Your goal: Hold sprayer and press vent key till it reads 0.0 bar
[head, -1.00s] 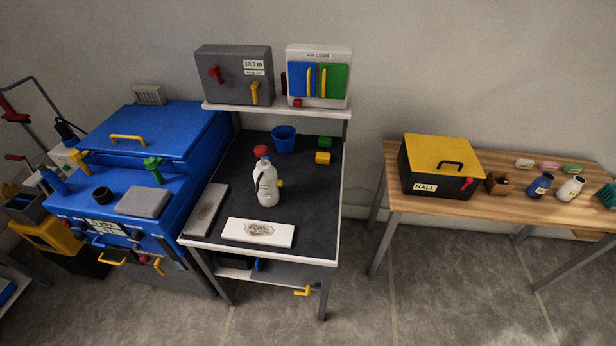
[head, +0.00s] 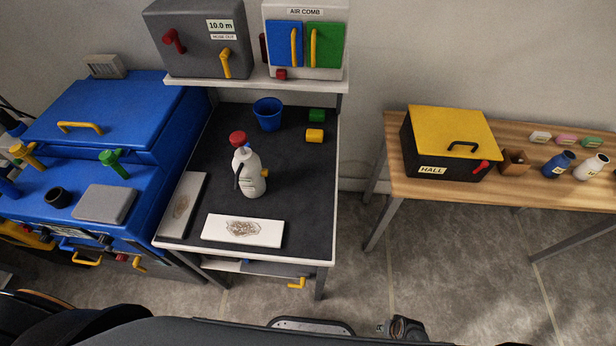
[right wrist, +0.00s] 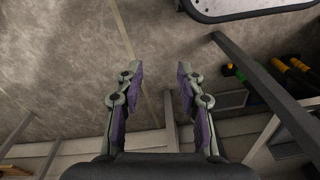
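The sprayer (head: 250,173) is a white bottle with a red top. It stands upright on the dark mat of the white-edged bench, behind a white plate with a brown patch. No pressure reading on the sprayer is legible. My right gripper (right wrist: 158,85) is open and empty in the right wrist view, its fingers apart over the floor and away from the sprayer. My left gripper is not in view.
A blue cup (head: 268,114) and green and yellow blocks stand behind the sprayer. A shelf with a grey box (head: 197,40) and the air comb unit (head: 305,62) overhangs the bench's back. A blue machine (head: 110,125) adjoins left; a wooden table (head: 400,165) stands right, across a floor gap.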

